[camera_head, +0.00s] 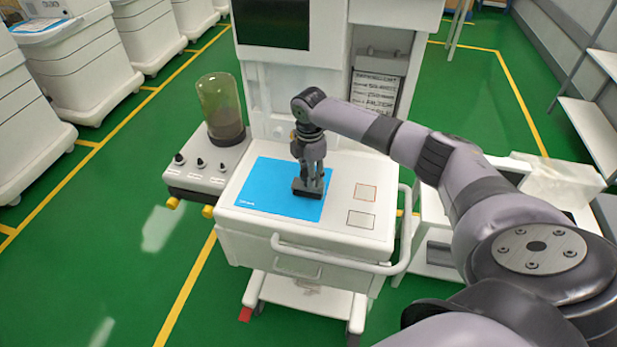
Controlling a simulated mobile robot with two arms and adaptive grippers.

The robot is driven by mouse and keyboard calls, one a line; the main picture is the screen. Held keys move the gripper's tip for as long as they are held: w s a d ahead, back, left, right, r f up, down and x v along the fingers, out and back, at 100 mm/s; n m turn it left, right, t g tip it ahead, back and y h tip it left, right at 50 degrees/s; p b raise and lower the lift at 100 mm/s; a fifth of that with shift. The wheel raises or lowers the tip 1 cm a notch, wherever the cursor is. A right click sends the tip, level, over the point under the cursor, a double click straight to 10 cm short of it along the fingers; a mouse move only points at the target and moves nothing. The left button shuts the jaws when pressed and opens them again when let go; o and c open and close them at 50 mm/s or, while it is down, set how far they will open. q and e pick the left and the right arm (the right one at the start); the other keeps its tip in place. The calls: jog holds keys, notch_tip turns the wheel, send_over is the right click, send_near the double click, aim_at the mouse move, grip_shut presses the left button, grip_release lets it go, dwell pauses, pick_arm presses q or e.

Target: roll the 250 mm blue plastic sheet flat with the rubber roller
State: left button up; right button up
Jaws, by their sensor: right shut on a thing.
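The blue plastic sheet (266,190) lies on the white top of the anaesthesia cart (338,228). It looks mostly flat, and its right part is partly hidden by my gripper. My right gripper (309,180) points down over the right side of the sheet. It is shut on a dark block-like thing, which seems to be the rubber roller (308,190), at the sheet's surface. I cannot tell whether the roller presses on the sheet. My left gripper is not in view.
Two outlined squares, one reddish (365,192) and one dark (361,220), mark the cart top right of the sheet. A clear canister (221,108) stands at the left beside a knob panel (200,170). A white handle rail (340,264) runs along the front.

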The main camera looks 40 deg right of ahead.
jog(key=shift+w+d+b, duration=0.4)
jog(key=shift+w+d, duration=0.25)
jog(key=shift+d, duration=0.1)
jog(key=shift+w+d+b, duration=1.4)
jog(key=shift+d+b, duration=0.05)
jog(key=shift+d, duration=0.15)
jog(key=shift+w+d+b, duration=0.65)
jog(key=shift+d+b, duration=0.1)
jog(key=shift+b, duration=0.3)
jog(key=shift+w+d+f+b, duration=0.15)
jog(key=shift+w+d+b, duration=0.2)
jog(key=shift+b, duration=0.25)
jog(key=shift+w+d+b, duration=0.3)
jog(key=shift+d+b, duration=0.2)
jog(key=shift+b, duration=0.2)
jog(key=shift+r, duration=0.2)
